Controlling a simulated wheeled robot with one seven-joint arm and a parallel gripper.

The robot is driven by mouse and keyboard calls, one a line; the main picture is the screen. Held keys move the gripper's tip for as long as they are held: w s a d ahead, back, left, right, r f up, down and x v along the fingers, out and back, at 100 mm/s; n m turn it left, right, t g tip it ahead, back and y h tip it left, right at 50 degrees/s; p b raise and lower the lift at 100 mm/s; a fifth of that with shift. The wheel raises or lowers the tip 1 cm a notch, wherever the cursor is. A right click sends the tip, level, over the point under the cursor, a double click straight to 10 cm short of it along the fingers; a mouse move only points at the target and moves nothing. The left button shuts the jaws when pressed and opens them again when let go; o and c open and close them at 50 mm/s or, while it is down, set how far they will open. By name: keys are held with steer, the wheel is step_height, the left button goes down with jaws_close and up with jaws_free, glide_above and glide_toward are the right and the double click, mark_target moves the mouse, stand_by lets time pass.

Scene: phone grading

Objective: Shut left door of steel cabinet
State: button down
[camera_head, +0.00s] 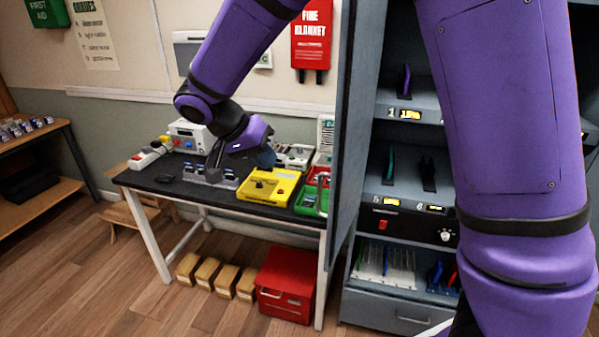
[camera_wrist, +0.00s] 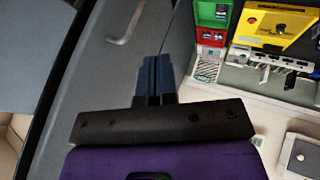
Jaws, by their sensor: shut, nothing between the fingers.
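The steel cabinet (camera_head: 405,313) stands at the right of the head view, blue-grey with lit shelves inside. Its left door (camera_head: 352,120) stands open, swung out and seen nearly edge-on. In the wrist view a grey panel with a bar handle, which looks like the door's outer face (camera_wrist: 100,65), fills the left and middle. My gripper (camera_head: 264,157) is left of the door, above the workbench, with its dark blue fingers shut and empty. In the wrist view the fingers (camera_wrist: 154,75) overlap the panel; I cannot tell whether they touch it.
The black-topped workbench (camera_head: 165,184) left of the door holds a yellow tray (camera_head: 268,186), a green bin (camera_head: 307,202) and devices. A red toolbox (camera_head: 287,284) and several small tan boxes sit on the floor under it. My purple arm hides the cabinet's right part. Wood floor is clear at front left.

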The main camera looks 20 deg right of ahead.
steer(key=s+d+r+x, duration=0.1)
steer(key=d+x, duration=0.1)
steer(key=x, duration=1)
steer(key=shift+s+r, duration=0.2)
steer(key=shift+s, duration=0.1)
